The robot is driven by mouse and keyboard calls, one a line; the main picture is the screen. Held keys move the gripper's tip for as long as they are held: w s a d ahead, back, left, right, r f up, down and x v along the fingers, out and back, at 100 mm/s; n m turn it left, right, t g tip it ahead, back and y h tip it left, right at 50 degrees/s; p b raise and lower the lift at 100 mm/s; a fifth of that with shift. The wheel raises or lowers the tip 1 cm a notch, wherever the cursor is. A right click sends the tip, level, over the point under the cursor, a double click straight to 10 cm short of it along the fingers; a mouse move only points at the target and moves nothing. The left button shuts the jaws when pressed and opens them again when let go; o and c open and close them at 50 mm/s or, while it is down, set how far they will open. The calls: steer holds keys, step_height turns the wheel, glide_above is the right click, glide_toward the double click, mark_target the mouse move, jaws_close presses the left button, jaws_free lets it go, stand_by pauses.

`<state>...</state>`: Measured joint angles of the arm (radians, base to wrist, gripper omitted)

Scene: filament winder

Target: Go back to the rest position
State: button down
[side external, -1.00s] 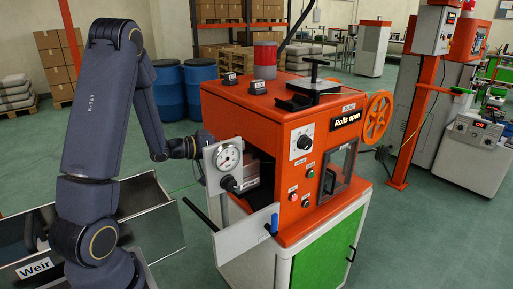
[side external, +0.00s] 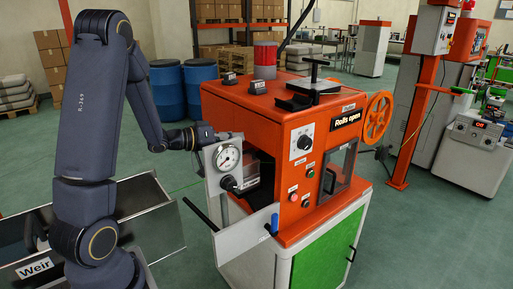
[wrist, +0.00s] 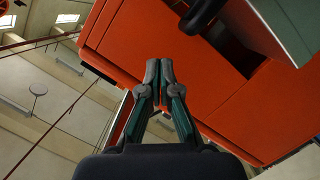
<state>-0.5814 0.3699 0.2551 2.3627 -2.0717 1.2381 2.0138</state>
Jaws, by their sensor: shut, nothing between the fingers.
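My gripper (side external: 226,135) is just above the top edge of the gauge plate at the left of the orange machine (side external: 290,118), in the side view. In the wrist view my gripper (wrist: 160,66) has its two fingertips together, with nothing between them. The machine's orange body (wrist: 185,40) fills much of the view beyond the fingertips. I cannot tell the exact gap between my gripper and the plate.
The gauge plate (side external: 211,178) carries a round dial and a black knob. A black lever (side external: 200,214) sticks out below it. The steel Weir tank (side external: 150,220) stands beside my arm. Blue barrels (side external: 166,92) are behind. A handwheel (side external: 378,119) is on the machine's right.

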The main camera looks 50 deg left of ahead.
steer(key=d+r+v, duration=0.1)
steer(key=r+v, duration=0.1)
steer(key=v, duration=0.7)
steer(key=d+r+g, duration=0.2)
steer(key=d, duration=0.2)
steer(key=s+d+r+g+y, duration=0.1)
steer(key=d+r+g, duration=0.1)
steer(key=d, duration=0.2)
steer(key=d+r+g+y, duration=0.1)
steer(key=d+r+g, duration=0.1)
steer(key=d+r, duration=0.1)
steer(key=shift+s+d+r+m+g, duration=0.1)
steer(key=shift+s+d+m+g, duration=0.25)
steer(key=shift+d, duration=0.3)
steer(key=s+d+f+m+g, duration=0.3)
steer(key=s+d+f+m, duration=0.2)
steer(key=s, duration=0.5)
steer(key=shift+d+f, duration=0.15)
steer(key=shift+f, duration=0.45)
steer(key=shift+s+m, duration=0.1)
steer(key=shift+m, duration=0.15)
